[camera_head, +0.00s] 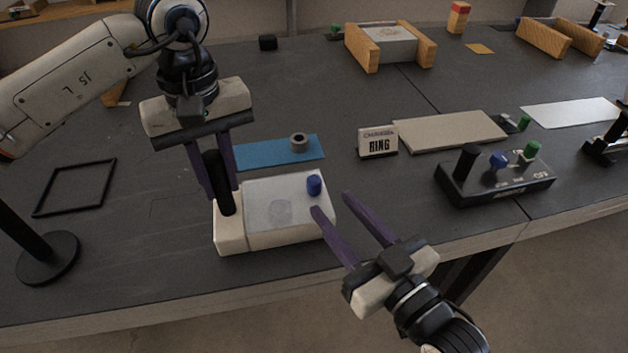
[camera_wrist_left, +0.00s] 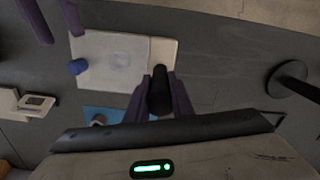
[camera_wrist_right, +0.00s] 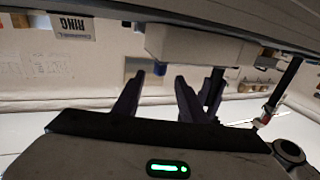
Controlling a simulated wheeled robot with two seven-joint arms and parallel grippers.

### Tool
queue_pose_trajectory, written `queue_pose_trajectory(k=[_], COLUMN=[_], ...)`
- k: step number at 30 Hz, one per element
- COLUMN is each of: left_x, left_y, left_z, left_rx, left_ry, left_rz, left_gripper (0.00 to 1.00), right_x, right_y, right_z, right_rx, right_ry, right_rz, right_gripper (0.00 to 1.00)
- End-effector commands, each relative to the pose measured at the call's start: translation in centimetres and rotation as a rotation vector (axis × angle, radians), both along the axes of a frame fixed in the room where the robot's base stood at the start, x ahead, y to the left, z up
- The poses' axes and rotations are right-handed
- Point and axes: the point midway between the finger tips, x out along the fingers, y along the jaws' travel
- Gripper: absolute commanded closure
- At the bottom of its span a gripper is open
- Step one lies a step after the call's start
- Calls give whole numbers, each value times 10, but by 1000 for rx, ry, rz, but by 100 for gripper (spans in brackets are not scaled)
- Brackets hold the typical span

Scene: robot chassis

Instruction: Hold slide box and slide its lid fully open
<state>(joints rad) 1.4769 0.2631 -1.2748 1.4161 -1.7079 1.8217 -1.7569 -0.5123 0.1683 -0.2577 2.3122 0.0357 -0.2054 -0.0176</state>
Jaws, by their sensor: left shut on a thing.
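The slide box (camera_head: 229,238) is a cream block near the table's front edge. Its pale grey-white lid (camera_head: 275,212) covers its right part and bears a blue knob (camera_head: 314,185) near the right end. A black upright handle (camera_head: 223,185) stands on the box's left end. My left gripper (camera_head: 215,195) is shut around this handle, which also shows between its fingers in the left wrist view (camera_wrist_left: 160,92). My right gripper (camera_head: 333,204) is open and empty, its fingers apart just right of the box, close to the knob but not around it.
A blue mat (camera_head: 257,153) with a grey ring (camera_head: 299,142) lies behind the box. A RING sign (camera_head: 378,142), a beige board (camera_head: 450,130) and a black switch panel (camera_head: 497,183) stand to the right. A black frame (camera_head: 75,187) and round-based post (camera_head: 47,258) are at left.

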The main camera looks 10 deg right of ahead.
Motion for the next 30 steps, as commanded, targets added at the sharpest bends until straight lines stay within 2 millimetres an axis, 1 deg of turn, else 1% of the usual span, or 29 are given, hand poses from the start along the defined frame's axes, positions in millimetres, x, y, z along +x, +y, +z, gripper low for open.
queue_pose_trajectory(k=[1,6,12,17,25,29,30], left_x=[-3,-3,-3,-3,-3,-3,-3], left_y=[0,0,0,0,0,0,0], left_z=[-6,-6,-6,-6,-6,-6,-6], left_rx=[5,5,5,5,5,5,5], left_ry=[13,13,13,13,13,13,13], left_rz=[-3,-3,-3,-3,-4,-3,-3], left_gripper=[100,100,100,100,100,100,100], right_x=[11,42,67,75,76,75,75], right_y=[4,14,22,25,25,25,25], right_z=[2,1,0,0,0,0,0], right_rx=[2,2,0,0,-2,-2,-2], right_ry=[-6,-5,-2,-2,-1,-2,-2], right_rz=[0,1,1,1,1,1,1], right_gripper=[62,62,62,62,62,84,91])
